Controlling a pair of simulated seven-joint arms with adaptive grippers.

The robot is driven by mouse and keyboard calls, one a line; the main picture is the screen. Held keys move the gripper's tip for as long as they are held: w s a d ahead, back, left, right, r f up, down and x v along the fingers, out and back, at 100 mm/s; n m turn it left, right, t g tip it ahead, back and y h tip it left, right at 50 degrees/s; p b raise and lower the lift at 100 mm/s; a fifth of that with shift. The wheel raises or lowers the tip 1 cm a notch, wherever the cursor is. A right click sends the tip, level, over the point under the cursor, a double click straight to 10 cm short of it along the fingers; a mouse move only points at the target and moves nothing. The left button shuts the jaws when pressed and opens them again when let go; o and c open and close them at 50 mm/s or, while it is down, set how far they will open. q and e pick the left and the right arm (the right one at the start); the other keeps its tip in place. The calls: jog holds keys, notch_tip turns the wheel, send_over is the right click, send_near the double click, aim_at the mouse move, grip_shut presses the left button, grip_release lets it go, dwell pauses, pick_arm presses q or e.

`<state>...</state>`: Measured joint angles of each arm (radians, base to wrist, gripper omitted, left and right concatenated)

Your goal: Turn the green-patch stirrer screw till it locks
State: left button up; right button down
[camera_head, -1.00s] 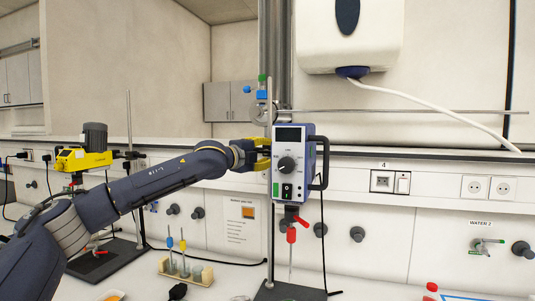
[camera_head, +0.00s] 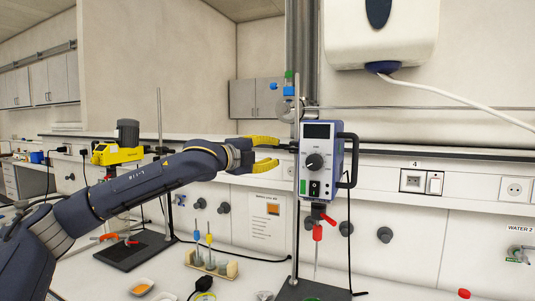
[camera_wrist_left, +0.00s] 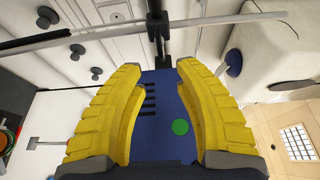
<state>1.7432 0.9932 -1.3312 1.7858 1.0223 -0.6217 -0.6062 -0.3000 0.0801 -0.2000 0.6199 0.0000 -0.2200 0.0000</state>
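The stirrer (camera_head: 322,160) is a blue-and-grey box with a dark knob, held upright on a stand rod. A green patch (camera_head: 302,186) shows on its front, and a green round patch (camera_wrist_left: 180,127) on its blue housing in the left wrist view. A small dark screw-like part (camera_head: 290,147) sticks out left of the stirrer at the rod. My left gripper (camera_head: 275,153) has its yellow fingers apart, just left of that part, with nothing seen between them. In the left wrist view the open fingers (camera_wrist_left: 160,125) frame the blue housing. My right gripper is out of view.
A yellow stirrer (camera_head: 116,152) stands on another stand at the left. A small rack (camera_head: 212,264) with tools sits on the bench below my left arm. A red-handled part (camera_head: 318,230) hangs under the stirrer. A white dispenser (camera_head: 380,35) hangs above right.

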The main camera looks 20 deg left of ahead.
pick_arm(q)
jog(key=shift+s+a, duration=0.25)
jog(key=shift+s, duration=0.35)
